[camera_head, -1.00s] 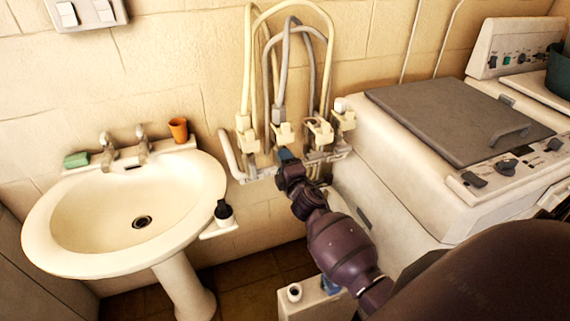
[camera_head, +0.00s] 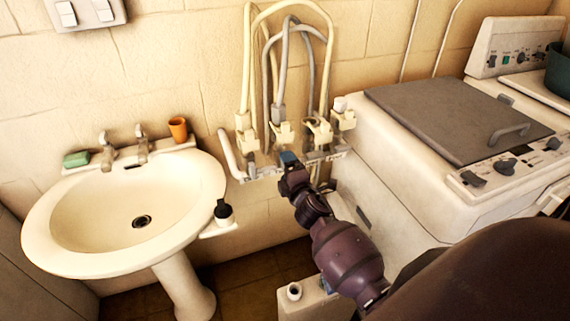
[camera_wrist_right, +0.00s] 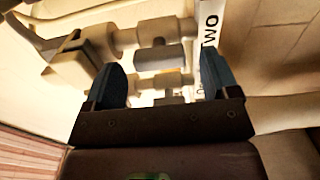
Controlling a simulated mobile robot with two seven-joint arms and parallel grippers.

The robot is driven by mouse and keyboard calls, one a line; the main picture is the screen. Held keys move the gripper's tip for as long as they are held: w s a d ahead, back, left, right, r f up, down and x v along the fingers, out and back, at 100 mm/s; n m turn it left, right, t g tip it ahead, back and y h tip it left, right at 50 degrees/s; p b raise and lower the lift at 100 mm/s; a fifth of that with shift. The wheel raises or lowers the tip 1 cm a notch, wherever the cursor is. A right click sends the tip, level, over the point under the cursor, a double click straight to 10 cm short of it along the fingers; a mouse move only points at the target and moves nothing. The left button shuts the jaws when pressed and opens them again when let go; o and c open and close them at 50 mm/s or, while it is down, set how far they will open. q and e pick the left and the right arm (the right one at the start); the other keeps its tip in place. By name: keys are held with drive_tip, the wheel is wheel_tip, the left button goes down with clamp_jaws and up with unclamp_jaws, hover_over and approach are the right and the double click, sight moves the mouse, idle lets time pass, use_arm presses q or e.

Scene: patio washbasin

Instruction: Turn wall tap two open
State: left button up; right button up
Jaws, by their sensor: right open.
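A row of wall taps with hoses (camera_head: 282,134) stands on the pipe behind the basin and washer. My right gripper (camera_head: 289,158) is just below the middle of this row. In the right wrist view, the blue fingers of my right gripper (camera_wrist_right: 163,80) are apart, with nothing clamped between them. A pale tap body with a grey block-like handle (camera_wrist_right: 158,55) shows beyond and between the fingertips, beside a white label reading TWO (camera_wrist_right: 209,30). Whether a finger touches the handle I cannot tell. My left gripper is out of view.
The washing machine (camera_head: 400,180) stands close on the right. A low white box (camera_head: 310,301) is below my arm.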

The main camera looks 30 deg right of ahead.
drive_tip(key=v, duration=0.8)
drive_tip(key=shift+s, duration=0.1)
idle(0.3)
drive_tip(key=s+a+f+m+g+y, duration=0.2)
drive_tip(key=s+f+m, duration=0.4)
drive_tip(key=s, duration=0.3)
drive_tip(key=s+a+f+m+g+y, duration=0.1)
drive_tip(key=s+a+f+m+g, duration=0.3)
drive_tip(key=s+f+m, duration=0.3)
drive_tip(key=s+a+m, duration=0.1)
drive_tip(key=s, duration=0.1)
drive_tip(key=shift+s+a+f+y, duration=0.3)
drive_tip(key=shift+s+a+y, duration=0.05)
drive_tip(key=shift+s+y, duration=0.05)
